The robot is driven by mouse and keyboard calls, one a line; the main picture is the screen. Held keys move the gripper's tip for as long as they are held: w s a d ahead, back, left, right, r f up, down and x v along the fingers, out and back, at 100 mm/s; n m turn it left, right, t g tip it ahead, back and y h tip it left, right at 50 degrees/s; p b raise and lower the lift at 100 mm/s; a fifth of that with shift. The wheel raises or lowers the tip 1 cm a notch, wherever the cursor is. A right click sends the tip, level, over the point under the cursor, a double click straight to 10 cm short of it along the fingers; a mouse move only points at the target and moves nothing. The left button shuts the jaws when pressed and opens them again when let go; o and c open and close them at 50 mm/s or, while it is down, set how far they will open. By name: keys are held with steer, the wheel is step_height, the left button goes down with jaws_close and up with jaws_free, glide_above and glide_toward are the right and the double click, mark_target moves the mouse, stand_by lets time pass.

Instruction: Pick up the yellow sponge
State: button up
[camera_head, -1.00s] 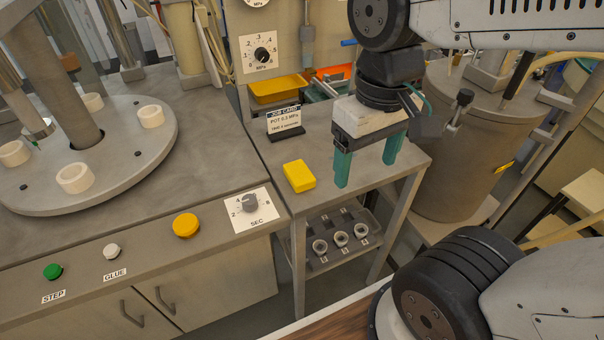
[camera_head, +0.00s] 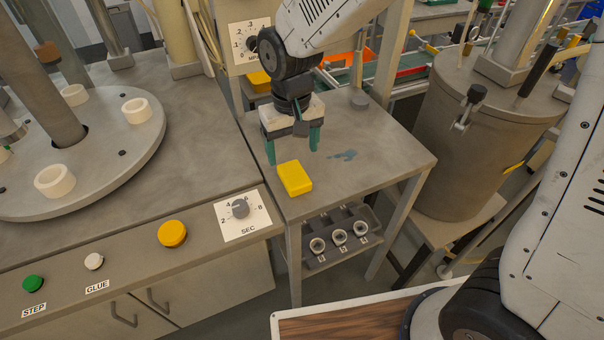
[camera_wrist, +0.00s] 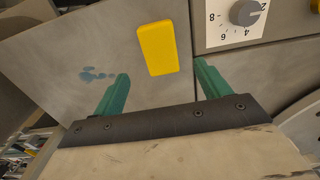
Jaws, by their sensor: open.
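The yellow sponge (camera_head: 295,179) lies flat on the small grey side table (camera_head: 380,155), near its left edge. My gripper (camera_head: 293,155) is above the table, just behind the sponge in the head view, pointing down with its green fingers apart and nothing between them. In the wrist view the sponge (camera_wrist: 158,48) lies beyond the fingertips, between the lines of the two fingers of my gripper (camera_wrist: 162,82). The sponge and fingers look apart.
A blue wet patch (camera_head: 344,155) is on the table right of the sponge. The bench with a SEC dial (camera_head: 240,208) adjoins on the left. A large pot (camera_head: 470,140) stands to the right. Ringed parts (camera_head: 339,237) sit on the shelf below.

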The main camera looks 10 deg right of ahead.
mark_target(294, 173)
step_height(294, 173, down, 7)
steer(key=shift+s+r, duration=0.1)
steer(key=shift+r, duration=0.05)
steer(key=c, duration=1.1)
steer(key=shift+r, duration=0.1)
